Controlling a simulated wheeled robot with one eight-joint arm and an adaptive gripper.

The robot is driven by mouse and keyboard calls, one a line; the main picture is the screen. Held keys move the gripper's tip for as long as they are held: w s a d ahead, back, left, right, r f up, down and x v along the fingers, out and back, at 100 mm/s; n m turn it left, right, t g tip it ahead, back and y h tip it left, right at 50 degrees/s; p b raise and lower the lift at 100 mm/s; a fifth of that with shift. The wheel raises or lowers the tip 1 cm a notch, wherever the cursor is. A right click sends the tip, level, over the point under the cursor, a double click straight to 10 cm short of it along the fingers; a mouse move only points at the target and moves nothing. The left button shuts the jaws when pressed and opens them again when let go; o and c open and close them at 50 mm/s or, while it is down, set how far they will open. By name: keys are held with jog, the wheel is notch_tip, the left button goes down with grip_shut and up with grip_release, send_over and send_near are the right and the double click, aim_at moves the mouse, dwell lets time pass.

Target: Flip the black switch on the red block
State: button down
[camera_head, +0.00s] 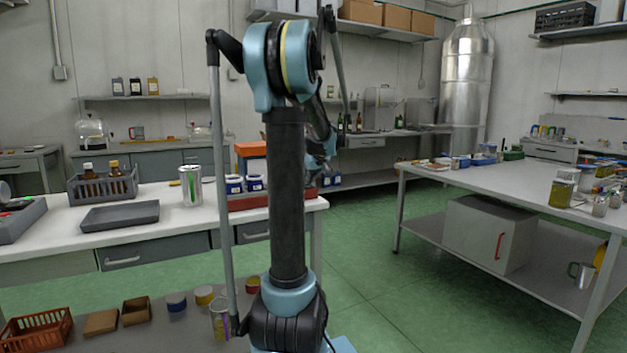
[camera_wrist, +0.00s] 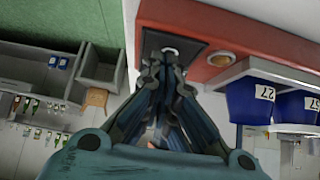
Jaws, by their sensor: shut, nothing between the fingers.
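The red block (camera_wrist: 240,40) fills the upper middle of the wrist view. A black plate (camera_wrist: 155,40) is set in its face, with a small pale round piece (camera_wrist: 170,50) on it. I cannot clearly make out the switch lever; my fingers may cover it. My gripper (camera_wrist: 165,65) is shut and empty, its fingertips just in front of the black plate. I cannot tell whether they touch it. In the camera_head view a low red block (camera_head: 250,202) lies on the white table, partly behind my arm. My gripper (camera_head: 318,172) is mostly hidden there.
A brass-rimmed round fitting (camera_wrist: 220,58) sits beside the plate. Blue tubs (camera_wrist: 250,100) marked 27 stand close by at right. The white table (camera_head: 155,232) also holds a metal can (camera_head: 190,186), a grey tray (camera_head: 120,215) and a bottle crate (camera_head: 103,187).

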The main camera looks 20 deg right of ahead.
jog(key=shift+a+r, duration=0.15)
jog(key=shift+r, duration=0.05)
jog(key=shift+r, duration=0.6)
jog(key=shift+r, duration=0.25)
notch_tip(320, 180, up, 4)
jog(key=shift+s+a+f, duration=0.1)
jog(key=shift+s+f, duration=0.05)
jog(key=shift+f, duration=0.05)
jog(key=s+f+v, duration=0.1)
jog(key=v, duration=0.8)
jog(key=shift+s+d, duration=0.2)
jog(key=shift+s, duration=0.25)
jog(key=shift+a, duration=0.1)
